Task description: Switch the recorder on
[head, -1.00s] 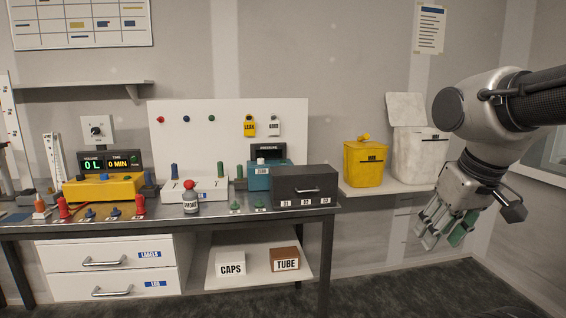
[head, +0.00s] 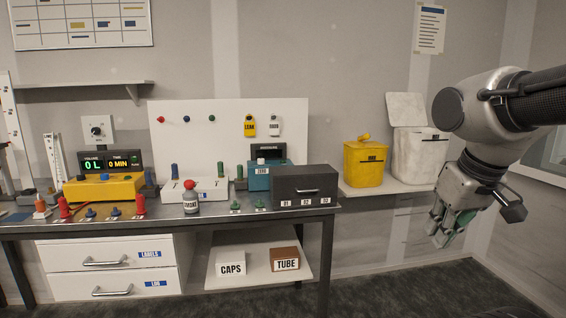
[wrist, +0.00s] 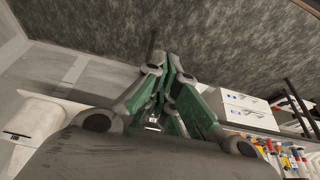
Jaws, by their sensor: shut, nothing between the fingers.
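No thing in view carries a readable recorder name, so I cannot tell for certain which one it is. A teal device (head: 259,177) with a dark display stands farther right, behind a dark drawer box. My gripper (head: 440,238) hangs to the right of the bench, well apart from it. Its fingers are shut and empty.
The dark drawer box (head: 304,186) stands at the bench's right end. A yellow bin (head: 365,165) and a white bin (head: 414,160) are on a shelf at right. The floor below my gripper looks clear.

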